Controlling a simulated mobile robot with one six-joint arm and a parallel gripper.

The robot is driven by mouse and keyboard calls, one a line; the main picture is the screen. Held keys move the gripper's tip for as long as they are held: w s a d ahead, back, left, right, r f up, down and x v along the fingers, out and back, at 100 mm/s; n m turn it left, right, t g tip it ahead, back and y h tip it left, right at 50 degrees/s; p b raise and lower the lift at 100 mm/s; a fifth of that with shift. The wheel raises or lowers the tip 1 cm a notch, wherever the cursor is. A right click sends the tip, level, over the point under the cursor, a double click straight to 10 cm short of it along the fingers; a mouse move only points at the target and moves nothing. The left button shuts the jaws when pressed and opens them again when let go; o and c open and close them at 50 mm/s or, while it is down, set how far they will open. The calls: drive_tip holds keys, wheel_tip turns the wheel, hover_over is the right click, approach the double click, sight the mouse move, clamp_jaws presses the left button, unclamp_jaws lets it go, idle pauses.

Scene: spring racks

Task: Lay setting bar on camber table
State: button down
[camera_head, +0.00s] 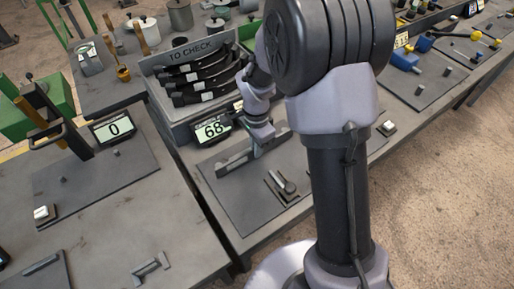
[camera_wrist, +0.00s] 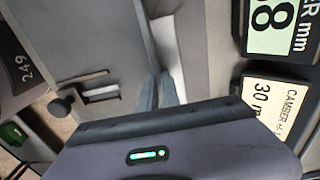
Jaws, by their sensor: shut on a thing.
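The setting bar appears to be the long grey bar (camera_head: 235,159) held over the camber table's dark plate (camera_head: 235,200) in the head view. My gripper (camera_head: 262,136) is shut on it near its middle, pointing down. In the wrist view my fingertips (camera_wrist: 157,90) meet on a pale bar (camera_wrist: 170,45) that runs away from them. The bar lies along the table's length, low over the plate; I cannot tell whether it touches. The table's display (camera_head: 212,129) reads 68. My arm hides part of the table's right side.
A "TO CHECK" rack (camera_head: 190,52) with several dark leaf springs stands behind the table. A knob with slotted bars (camera_head: 283,188) sits at the plate's front right. A left bench (camera_head: 100,210) holds another display (camera_head: 114,127) reading 0 and a small grey bracket (camera_head: 150,268).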

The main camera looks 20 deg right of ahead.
drive_tip(key=shift+f, duration=0.2)
idle(0.4)
drive_tip(key=c, duration=1.5)
unclamp_jaws()
drive_tip(key=o, duration=0.5)
wheel_tip(320, 180, up, 8)
drive_tip(key=p, duration=0.5)
drive_tip(key=shift+f, duration=0.15)
